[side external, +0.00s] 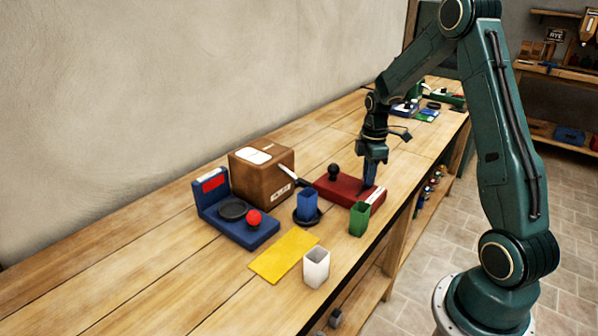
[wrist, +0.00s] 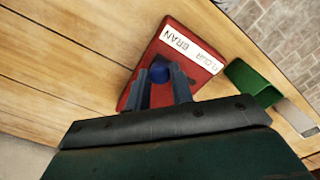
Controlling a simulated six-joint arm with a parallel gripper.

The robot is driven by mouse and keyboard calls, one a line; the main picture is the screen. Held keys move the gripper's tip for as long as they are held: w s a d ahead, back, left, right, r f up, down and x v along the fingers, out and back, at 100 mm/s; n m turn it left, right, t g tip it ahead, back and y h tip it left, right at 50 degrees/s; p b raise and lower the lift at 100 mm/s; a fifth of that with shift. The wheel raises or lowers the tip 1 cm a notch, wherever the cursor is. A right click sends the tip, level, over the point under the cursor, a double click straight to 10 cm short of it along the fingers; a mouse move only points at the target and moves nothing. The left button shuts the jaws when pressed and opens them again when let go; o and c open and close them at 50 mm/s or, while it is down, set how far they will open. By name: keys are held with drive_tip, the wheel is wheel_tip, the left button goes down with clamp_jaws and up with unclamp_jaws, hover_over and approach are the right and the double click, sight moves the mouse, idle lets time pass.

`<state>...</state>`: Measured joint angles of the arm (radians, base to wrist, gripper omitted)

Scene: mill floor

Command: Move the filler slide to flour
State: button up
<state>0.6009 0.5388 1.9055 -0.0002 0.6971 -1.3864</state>
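The filler is a low red block (side external: 340,189) on the bench, with a black knob (side external: 333,171) at its back left. In the wrist view the red block (wrist: 143,62) carries a white strip (wrist: 191,50) reading FLOUR and BRAN. A blue slide piece (wrist: 159,72) rises beside the strip, seemingly nearer the BRAN end. My gripper (side external: 369,184) points down at the block's right part, and in the wrist view its fingertips (wrist: 159,74) stand either side of the blue piece. I cannot tell whether they press on it. The black knob is hidden in the wrist view.
A green cup (side external: 359,219) stands close to the block's front. A blue cup (side external: 306,206), a brown box (side external: 261,170), a blue scale-like device (side external: 240,226), a yellow mat (side external: 282,255) and a white cup (side external: 316,268) lie to the left. The bench's front edge is near.

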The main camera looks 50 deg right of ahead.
sight(356, 197)
clamp_jaws()
drive_tip(key=shift+a, duration=3.25)
drive_tip(key=o, duration=0.5)
unclamp_jaws()
drive_tip(key=shift+a, duration=0.15)
drive_tip(key=shift+o, duration=0.9)
drive_tip(key=shift+r, duration=0.1)
